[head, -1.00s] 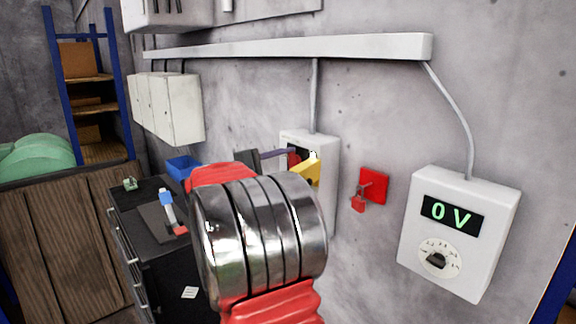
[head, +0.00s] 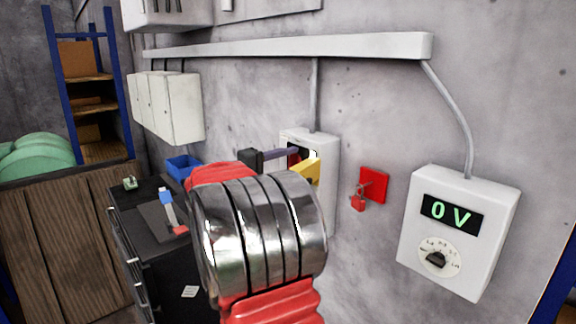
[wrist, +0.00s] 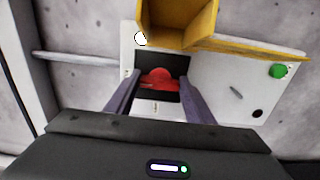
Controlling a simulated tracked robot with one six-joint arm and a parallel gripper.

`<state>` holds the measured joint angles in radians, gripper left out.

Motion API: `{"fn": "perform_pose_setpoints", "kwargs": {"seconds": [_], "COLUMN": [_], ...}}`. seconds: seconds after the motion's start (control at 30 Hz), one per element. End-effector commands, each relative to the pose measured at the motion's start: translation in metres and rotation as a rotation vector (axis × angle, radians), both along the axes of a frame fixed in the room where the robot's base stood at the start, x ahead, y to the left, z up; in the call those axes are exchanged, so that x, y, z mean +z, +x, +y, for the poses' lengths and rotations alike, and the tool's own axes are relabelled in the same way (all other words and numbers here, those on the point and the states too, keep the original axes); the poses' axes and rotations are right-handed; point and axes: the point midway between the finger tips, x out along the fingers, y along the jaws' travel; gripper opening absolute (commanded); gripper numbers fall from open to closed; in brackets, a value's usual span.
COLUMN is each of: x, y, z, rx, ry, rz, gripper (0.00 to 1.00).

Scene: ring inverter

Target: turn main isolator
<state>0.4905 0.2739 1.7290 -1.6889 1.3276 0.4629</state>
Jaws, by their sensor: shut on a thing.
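The main isolator is a white wall box (head: 327,152) with a red knob (wrist: 160,78) on a black plate, and the knob also shows partly in the head view (head: 293,158). A yellow cover (wrist: 180,20) stands out from the box and also shows in the head view (head: 307,170). My gripper (wrist: 162,76) has its two grey-purple fingers on either side of the red knob, shut on it. In the head view my gripper (head: 296,153) reaches in from the left, and my arm hides the lower part of the box.
A red lockout piece with a padlock (head: 358,203) hangs on the wall to the right. A white meter box (head: 487,213) reads 0 V. A black cabinet (head: 160,265) carrying a blue bin (head: 183,165) stands to the left. A green button (wrist: 278,71) sits on the isolator box.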

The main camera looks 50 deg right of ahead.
Motion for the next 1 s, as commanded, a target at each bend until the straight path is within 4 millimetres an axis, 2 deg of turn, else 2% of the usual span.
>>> {"fn": "perform_pose_setpoints", "kwargs": {"seconds": [0.03, 0.13, 0.57, 0.77, 1.0], "x": [-0.006, -0.006, -0.002, -0.002, -0.003], "y": [-0.002, -0.001, 0.001, 0.006, 0.016], "z": [0.000, 0.000, 0.005, 0.028, 0.068], "rx": [-0.006, -0.005, -0.001, 0.001, 0.002], "ry": [0.010, 0.010, 0.004, 0.004, 0.005], "rz": [0.004, 0.003, 0.001, 0.001, 0.002], "gripper": [0.50, 0.56, 0.56, 0.56, 0.56]}}
